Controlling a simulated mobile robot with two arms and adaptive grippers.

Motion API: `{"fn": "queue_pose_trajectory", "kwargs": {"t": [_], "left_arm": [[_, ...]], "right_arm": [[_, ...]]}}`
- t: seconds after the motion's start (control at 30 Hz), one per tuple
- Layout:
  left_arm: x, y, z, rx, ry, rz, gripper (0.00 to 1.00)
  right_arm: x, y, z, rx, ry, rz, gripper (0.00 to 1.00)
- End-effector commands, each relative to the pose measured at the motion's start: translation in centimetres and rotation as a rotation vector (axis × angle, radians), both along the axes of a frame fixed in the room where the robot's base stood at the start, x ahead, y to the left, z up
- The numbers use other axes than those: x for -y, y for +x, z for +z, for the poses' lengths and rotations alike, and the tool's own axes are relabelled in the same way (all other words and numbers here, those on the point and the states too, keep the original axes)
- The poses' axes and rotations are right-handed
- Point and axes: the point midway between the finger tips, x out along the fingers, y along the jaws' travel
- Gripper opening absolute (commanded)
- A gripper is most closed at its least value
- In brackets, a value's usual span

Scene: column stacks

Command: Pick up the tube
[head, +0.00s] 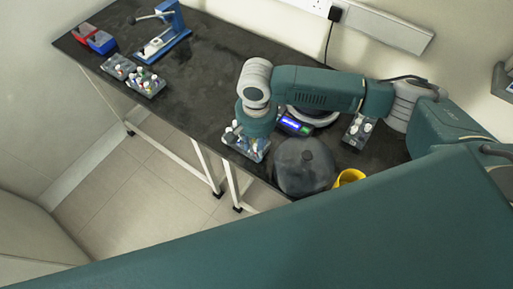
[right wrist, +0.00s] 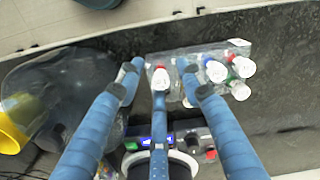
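A clear rack (right wrist: 176,60) of capped tubes lies below my right gripper (right wrist: 162,78) in the right wrist view. A tube with a white cap (right wrist: 160,79) shows between the spread blue fingers, just beyond the middle fingertip; I cannot tell whether they touch. The right fingertip partly covers another tube. In the head view, my right gripper (head: 238,130) is over the same rack (head: 250,151) at the bench's front edge and hides part of it. My left gripper is not in view.
A dark round vessel (head: 303,166) and a yellow container (head: 349,177) stand right of the rack. Behind are a device with a lit display (head: 294,124) and another rack (head: 358,131). More racks (head: 146,82) and a blue stand (head: 166,32) are far left. The bench middle (head: 200,80) is clear.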

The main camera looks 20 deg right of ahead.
Motion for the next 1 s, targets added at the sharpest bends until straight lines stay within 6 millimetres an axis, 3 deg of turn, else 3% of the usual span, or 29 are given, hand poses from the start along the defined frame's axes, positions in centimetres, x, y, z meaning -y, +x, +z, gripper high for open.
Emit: {"fn": "queue_pose_trajectory", "kwargs": {"t": [0.2, 0.4, 0.8, 1.0], "left_arm": [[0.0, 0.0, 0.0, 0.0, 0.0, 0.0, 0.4], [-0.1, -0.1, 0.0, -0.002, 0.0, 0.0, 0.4], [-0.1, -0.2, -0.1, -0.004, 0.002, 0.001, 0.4], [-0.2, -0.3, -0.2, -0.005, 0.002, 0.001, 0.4]], "right_arm": [[0.0, 0.0, -0.1, 0.001, 0.001, 0.0, 0.37], [0.0, 0.0, -0.1, 0.001, 0.001, 0.0, 0.06], [-0.1, 0.0, 0.0, 0.001, 0.001, 0.0, 0.05], [-0.1, 0.1, 1.4, 0.002, 0.003, -0.001, 0.05]]}}
